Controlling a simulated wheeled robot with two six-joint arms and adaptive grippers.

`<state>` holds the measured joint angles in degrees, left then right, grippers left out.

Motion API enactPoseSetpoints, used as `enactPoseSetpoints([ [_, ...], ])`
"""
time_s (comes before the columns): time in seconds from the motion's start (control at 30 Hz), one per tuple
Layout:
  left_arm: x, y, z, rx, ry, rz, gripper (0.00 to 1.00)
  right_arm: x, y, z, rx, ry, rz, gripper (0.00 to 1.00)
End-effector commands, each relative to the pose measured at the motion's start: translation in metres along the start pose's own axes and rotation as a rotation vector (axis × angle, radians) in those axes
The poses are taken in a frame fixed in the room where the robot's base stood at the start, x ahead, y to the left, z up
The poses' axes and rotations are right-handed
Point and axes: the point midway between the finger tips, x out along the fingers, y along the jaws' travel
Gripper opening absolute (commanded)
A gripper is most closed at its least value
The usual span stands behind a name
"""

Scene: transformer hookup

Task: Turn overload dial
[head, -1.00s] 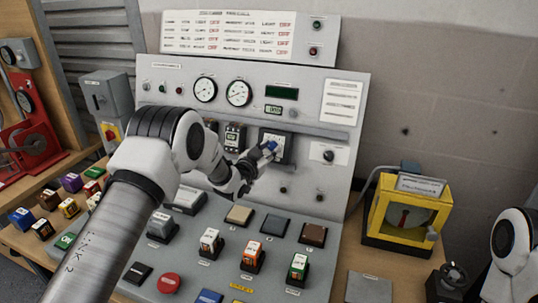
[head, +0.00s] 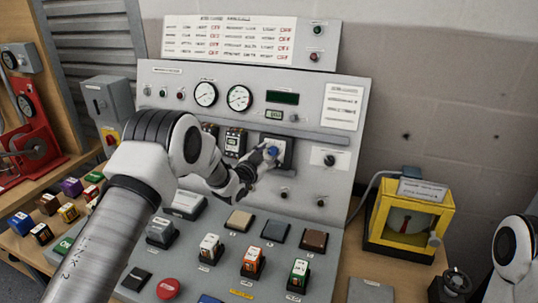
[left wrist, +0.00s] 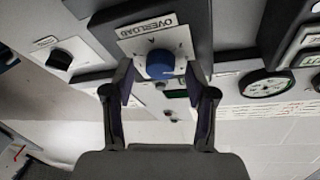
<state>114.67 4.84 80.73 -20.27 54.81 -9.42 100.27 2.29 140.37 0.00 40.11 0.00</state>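The overload dial is a round blue knob (left wrist: 160,64) on a white plate marked OVERLOAD in the left wrist view, where the lettering is upside down. In the head view the blue knob (head: 272,152) sits on the dark block of the upright panel. My left gripper (left wrist: 161,84) is open, with one finger on each side of the knob and a visible gap to it on both sides. In the head view my left gripper (head: 262,160) is right at the dial and partly covers its plate. My right arm shows at the right edge; its fingers cannot be made out.
A black selector knob (head: 329,160) is right of the dial. Gauges (head: 239,98) and a green-lit display (head: 274,115) are above. Several labelled blocks (head: 253,262) and a red button (head: 168,288) are on the sloped desk below. A yellow box (head: 405,218) stands right.

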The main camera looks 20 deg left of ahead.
Motion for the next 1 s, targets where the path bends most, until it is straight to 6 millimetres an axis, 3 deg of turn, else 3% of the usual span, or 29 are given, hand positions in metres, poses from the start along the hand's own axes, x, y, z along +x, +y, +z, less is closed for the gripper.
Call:
enactPoseSetpoints([
  [0.17, -0.011, -0.001, 0.0, -0.002, -0.002, -0.001, 0.56, 0.0, 0.0, 0.0, 0.0, 0.0, 0.0, 0.4],
  [0.6, -0.11, -0.001, 0.001, -0.003, -0.002, -0.001, 0.56, 0.0, 0.0, 0.0, 0.0, 0.0, 0.0, 0.4],
  [0.73, -0.119, 0.0, 0.0, 0.0, 0.001, 0.0, 0.56, 0.0, 0.0, 0.0, 0.0, 0.0, 0.0, 0.4],
  [1.0, -0.12, 0.0, 0.0, 0.0, 0.0, 0.0, 0.56, 0.0, 0.0, 0.0, 0.0, 0.0, 0.0, 0.4],
])
